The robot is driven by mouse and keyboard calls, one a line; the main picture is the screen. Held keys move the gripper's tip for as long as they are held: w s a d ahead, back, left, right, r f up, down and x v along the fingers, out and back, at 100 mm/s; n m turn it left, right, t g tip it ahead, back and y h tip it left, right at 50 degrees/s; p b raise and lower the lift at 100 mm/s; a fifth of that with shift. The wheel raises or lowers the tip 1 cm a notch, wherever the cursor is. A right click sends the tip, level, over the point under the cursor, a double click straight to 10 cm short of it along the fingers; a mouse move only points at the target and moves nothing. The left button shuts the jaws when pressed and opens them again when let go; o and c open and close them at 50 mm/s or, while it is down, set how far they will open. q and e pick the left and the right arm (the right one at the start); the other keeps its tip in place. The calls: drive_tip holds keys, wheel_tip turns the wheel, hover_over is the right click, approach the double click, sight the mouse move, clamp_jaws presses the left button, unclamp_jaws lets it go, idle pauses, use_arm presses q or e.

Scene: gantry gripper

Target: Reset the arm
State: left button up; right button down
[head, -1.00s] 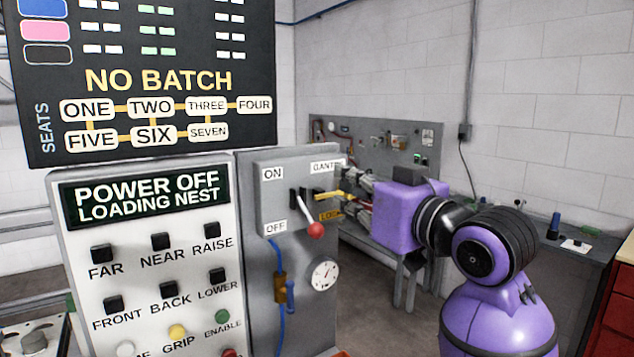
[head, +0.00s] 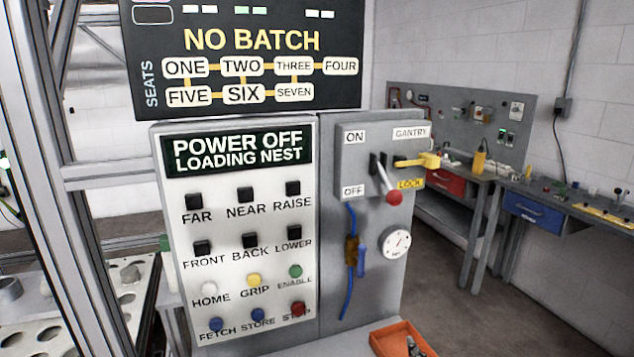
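A white control panel (head: 184,262) stands in the middle of the head view. Its display (head: 237,149) reads "POWER OFF LOADING NEST". Below it are black motion buttons such as FAR (head: 193,202), plus HOME (head: 208,289), GRIP (head: 253,280), ENABLE (head: 295,271), FETCH, STORE and STOP (head: 298,308). To the right, a grey box (head: 352,160) marked ON, OFF and GANTRY carries a lever with a red knob (head: 394,197), pointing downward. Neither of my grippers is in view.
A dark board (head: 250,45) above reads "NO BATCH". An orange tray (head: 385,340) with a dark item lies below the box. A gauge (head: 395,244) and blue cable hang there. A rack with round holes (head: 128,300) is at left. Workbenches stand behind; floor (head: 450,300) at right is clear.

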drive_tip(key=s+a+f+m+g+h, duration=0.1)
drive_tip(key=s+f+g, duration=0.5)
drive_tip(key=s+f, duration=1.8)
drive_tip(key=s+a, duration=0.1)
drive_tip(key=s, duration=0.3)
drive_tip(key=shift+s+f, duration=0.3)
